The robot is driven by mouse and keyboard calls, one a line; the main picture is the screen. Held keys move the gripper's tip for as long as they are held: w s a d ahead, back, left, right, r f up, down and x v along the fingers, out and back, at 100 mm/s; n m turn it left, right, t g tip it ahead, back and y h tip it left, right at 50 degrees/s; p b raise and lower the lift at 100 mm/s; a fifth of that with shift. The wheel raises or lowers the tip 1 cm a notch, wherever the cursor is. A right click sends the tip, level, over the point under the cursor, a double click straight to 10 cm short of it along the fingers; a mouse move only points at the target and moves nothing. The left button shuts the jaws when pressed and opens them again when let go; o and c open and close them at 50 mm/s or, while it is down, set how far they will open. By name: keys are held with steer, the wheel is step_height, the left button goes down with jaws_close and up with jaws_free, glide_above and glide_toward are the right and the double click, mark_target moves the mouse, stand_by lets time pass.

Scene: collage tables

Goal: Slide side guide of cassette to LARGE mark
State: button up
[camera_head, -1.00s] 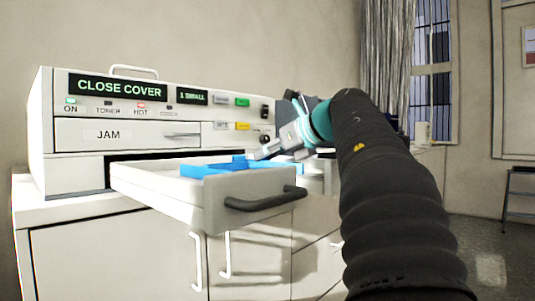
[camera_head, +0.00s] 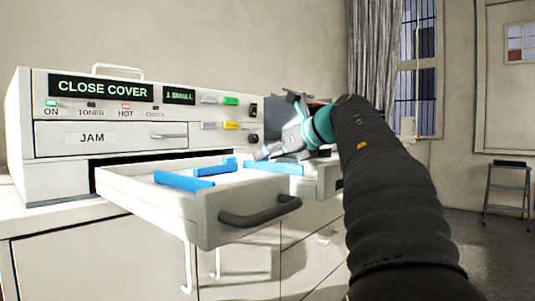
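The cassette (camera_head: 215,217) is a white drawer pulled out of the machine, with a dark grey handle (camera_head: 260,211) on its front. Inside are blue guide parts: a bar at the left (camera_head: 183,181), a cross piece at the back (camera_head: 229,163) and a bar at the right (camera_head: 272,167). My gripper (camera_head: 268,154) is over the cassette's right side, its fingertips close to the right blue bar. I cannot tell whether they touch it, or whether the fingers are open or shut. No LARGE mark is readable here.
The machine (camera_head: 65,112) has displays reading CLOSE COVER and 1 SMALL, and a JAM panel (camera_head: 92,138). It stands on a white cabinet (camera_head: 90,255). Another white drawer-like part (camera_head: 322,176) is to the right. A step stool (camera_head: 507,195) stands at the far right.

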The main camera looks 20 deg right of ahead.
steer(key=shift+a, duration=0.2)
stand_by(0.3)
steer(key=v, duration=1.1)
steer(key=shift+s+d+r, duration=0.15)
steer(key=shift+s, duration=0.05)
steer(key=shift+s+r, duration=0.1)
steer(key=shift+s, duration=0.05)
